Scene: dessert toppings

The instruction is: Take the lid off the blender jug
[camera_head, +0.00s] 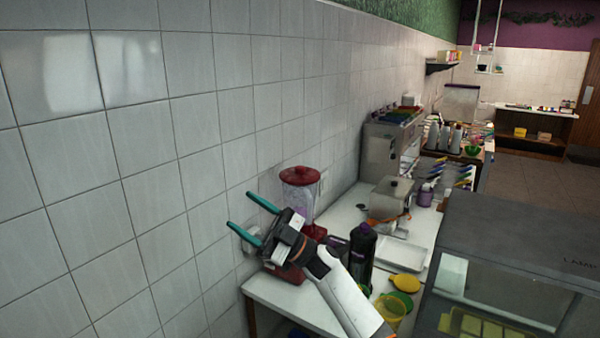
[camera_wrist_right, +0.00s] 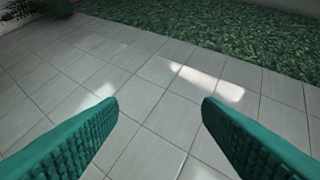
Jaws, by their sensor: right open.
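The blender jug (camera_head: 299,203) is clear and stands on the white counter near the tiled wall in the head view. Its red lid (camera_head: 300,175) sits on top of it. My right gripper (camera_head: 240,212) is in front of the blender and to its left, with its two green fingers apart and pointing toward the wall. My gripper and wrist hide part of the blender's lower half. My left gripper is not in view.
A black bottle (camera_head: 361,255) stands right of my right arm. A white tray (camera_head: 402,256), yellow and green items (camera_head: 405,284) and a metal container (camera_head: 390,197) are on the counter (camera_head: 290,291). A dark glass case (camera_head: 520,250) stands at right. The tiled wall is close on the left.

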